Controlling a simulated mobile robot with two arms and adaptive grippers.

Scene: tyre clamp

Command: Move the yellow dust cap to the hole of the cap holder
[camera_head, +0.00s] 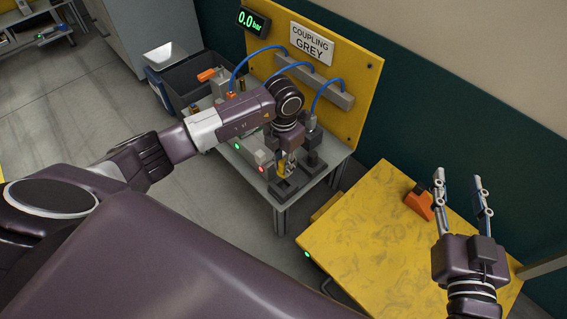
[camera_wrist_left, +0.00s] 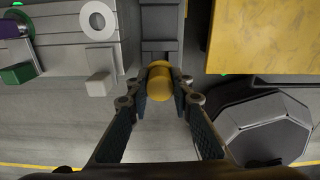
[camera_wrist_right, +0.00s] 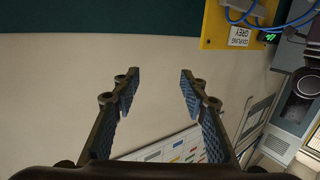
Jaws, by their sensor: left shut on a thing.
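My left gripper (camera_head: 287,167) is low over the front end of the grey bench. In the left wrist view its fingers (camera_wrist_left: 160,88) are shut on the yellow dust cap (camera_wrist_left: 159,83), which sits between the tips. In the head view only a small bit of yellow shows there, and the arm hides much around it. A dark grey holder-like frame (camera_head: 285,191) lies below the gripper at the bench edge. I cannot tell for sure that it is the cap holder, and no hole in it shows clearly. My right gripper (camera_head: 462,200) is open and empty; its spread fingers also show in the right wrist view (camera_wrist_right: 158,90).
A yellow panel (camera_head: 365,82) with a pressure display, a "COUPLING GREY" sign and blue hoses stands behind the bench. A yellow table (camera_head: 360,235) at right holds an orange object (camera_head: 420,203). Dark bins (camera_head: 183,82) stand at the bench's left. Small grey blocks stand near the left gripper.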

